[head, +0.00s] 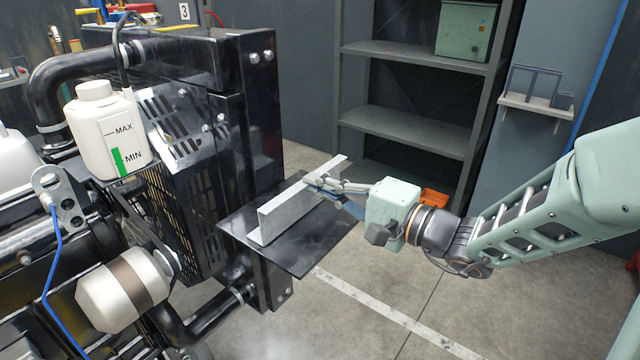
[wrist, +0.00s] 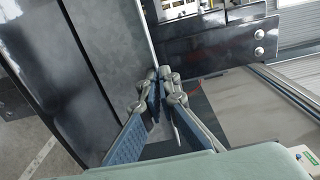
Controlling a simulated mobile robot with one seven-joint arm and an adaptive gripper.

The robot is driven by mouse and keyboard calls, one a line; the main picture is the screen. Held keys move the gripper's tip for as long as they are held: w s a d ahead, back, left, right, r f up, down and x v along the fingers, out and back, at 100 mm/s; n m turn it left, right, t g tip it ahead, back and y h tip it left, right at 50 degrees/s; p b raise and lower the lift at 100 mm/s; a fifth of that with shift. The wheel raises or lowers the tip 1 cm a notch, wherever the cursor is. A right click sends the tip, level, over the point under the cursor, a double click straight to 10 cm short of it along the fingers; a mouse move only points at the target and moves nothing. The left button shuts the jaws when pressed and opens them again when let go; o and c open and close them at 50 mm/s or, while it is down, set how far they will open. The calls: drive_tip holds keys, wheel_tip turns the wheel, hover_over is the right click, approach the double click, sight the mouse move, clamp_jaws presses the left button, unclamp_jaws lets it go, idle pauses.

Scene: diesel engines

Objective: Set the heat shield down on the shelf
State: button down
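The heat shield (head: 283,213) is a long, bent grey metal sheet with an upright wall and a low flange. It lies lengthwise over a flat black shelf (head: 315,249) that juts out beside the engine. Its lower flange looks to be on or just above the shelf; I cannot tell if a small gap is left. My gripper (head: 316,186) reaches in from the right and is closed on the upright wall's top edge, toward the far end. In the wrist view, the blue-padded fingers (wrist: 160,84) converge on the sheet's thin edge (wrist: 148,35).
The black engine block and radiator (head: 262,110) stand directly left of the shelf, with a white coolant tank (head: 104,130) farther left. A grey rack (head: 410,130) holding a green box (head: 466,30) stands behind. An orange bin (head: 434,198) shows behind my wrist. The floor in front is clear.

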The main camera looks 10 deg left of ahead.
drive_tip(key=shift+f, duration=0.1)
drive_tip(key=c, duration=2.2)
unclamp_jaws()
drive_tip(key=shift+o, duration=0.2)
drive_tip(key=shift+d, duration=0.4)
drive_tip(key=v, duration=1.1)
drive_tip(key=shift+p, duration=0.45)
drive_tip(key=shift+s+d, duration=0.15)
